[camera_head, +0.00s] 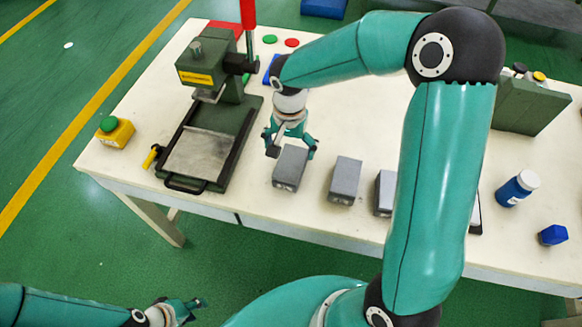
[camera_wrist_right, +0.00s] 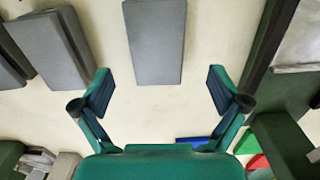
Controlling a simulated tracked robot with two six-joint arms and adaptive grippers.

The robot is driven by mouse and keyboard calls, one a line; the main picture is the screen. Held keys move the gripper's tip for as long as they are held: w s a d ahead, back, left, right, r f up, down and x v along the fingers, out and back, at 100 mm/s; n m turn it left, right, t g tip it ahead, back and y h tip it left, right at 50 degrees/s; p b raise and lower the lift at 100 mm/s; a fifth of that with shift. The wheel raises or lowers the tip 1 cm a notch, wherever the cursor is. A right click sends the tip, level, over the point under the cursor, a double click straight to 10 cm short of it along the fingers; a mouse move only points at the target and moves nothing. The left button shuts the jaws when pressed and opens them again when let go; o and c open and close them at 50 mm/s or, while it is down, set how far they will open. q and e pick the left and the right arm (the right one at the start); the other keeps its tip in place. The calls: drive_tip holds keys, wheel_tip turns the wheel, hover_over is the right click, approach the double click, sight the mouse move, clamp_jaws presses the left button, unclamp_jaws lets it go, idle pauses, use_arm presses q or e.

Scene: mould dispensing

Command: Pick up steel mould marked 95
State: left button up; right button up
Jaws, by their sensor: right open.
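Three grey steel moulds stand in a row along the front of the table: a left one (camera_head: 290,166), a middle one (camera_head: 344,180) and a right one (camera_head: 384,193), partly hidden by my right arm. Their marks are too small to read, so I cannot tell which is 95. My right gripper (camera_head: 291,147) is open and empty at the left mould. In the right wrist view a mould (camera_wrist_right: 156,42) lies ahead of the gap between the open fingers (camera_wrist_right: 160,82), and another mould (camera_wrist_right: 50,48) lies further left. My left gripper (camera_head: 182,308) hangs low, off the table.
A yellow box with a green button (camera_head: 116,132) sits at the left edge. A blue bottle with a white cap (camera_head: 518,188) and a blue block (camera_head: 552,235) are on the right.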

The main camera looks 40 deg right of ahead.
sight(290, 162)
drive_tip(key=shift+s+f+p, duration=0.15)
drive_tip(key=shift+f+p, duration=0.2)
drive_tip(key=shift+f, duration=1.1)
drive_tip(key=shift+s+f+p, duration=0.1)
drive_tip(key=shift+f+p, duration=0.25)
drive_tip(key=shift+f, duration=1.1)
drive_tip(key=shift+c, duration=0.3)
drive_tip(key=c, duration=1.6)
drive_tip(key=shift+c, duration=0.6)
drive_tip(key=shift+r, duration=0.1)
